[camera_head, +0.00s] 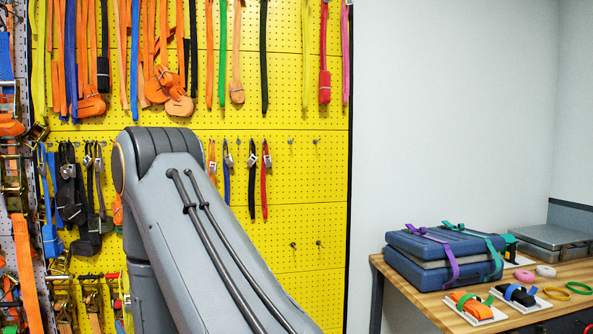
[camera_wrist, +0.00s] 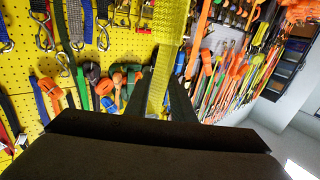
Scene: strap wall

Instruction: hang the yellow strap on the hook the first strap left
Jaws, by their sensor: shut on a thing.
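A yellow webbing strap (camera_wrist: 174,22) runs from the top middle of the wrist view down between the dark fingers of my gripper (camera_wrist: 161,78). My gripper is shut on the strap. The strap's lower end is hidden between the fingers and the wrist. In the head view my arm blocks part of the board, and neither my gripper nor the held strap can be made out. Bare hooks show on the yellow board in the head view: an upper pair, left (camera_head: 291,141) and right (camera_head: 316,141), and a lower pair, left (camera_head: 293,244) and right (camera_head: 319,243).
The yellow pegboard (camera_head: 290,200) carries many hanging straps, with a black strap (camera_head: 252,190) and a red strap (camera_head: 265,190) left of the bare hooks. A wooden table (camera_head: 400,282) with blue cases (camera_head: 440,258) stands at the right. The white wall is clear.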

